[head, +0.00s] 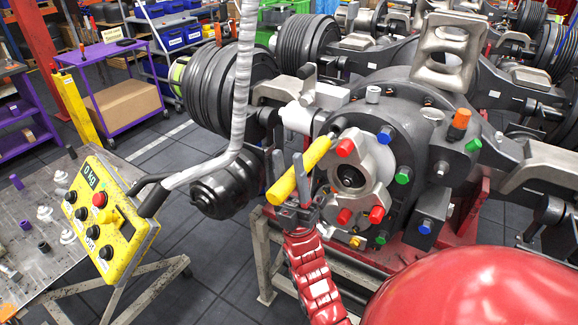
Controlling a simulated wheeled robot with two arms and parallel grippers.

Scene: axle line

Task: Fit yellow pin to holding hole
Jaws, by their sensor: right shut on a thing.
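My right gripper (290,163) comes up from below on a red arm, its grey fingers pointing up. It is shut on the yellow pin (317,153). The pin is tilted, its thick lower end at the left and its thin upper end towards the grey axle housing (395,118). The upper end is near a dark round spot at the housing's upper left rim. I cannot tell whether it touches or enters a hole there. The holding hole is not clearly visible. My left gripper is not in view.
The housing face carries a metal flange (372,160) with red caps (346,147), plus blue and green ones around it. A yellow control box (103,215) hangs at the left beside a workbench (40,262) with small parts. A grey hose (243,85) hangs left of the pin.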

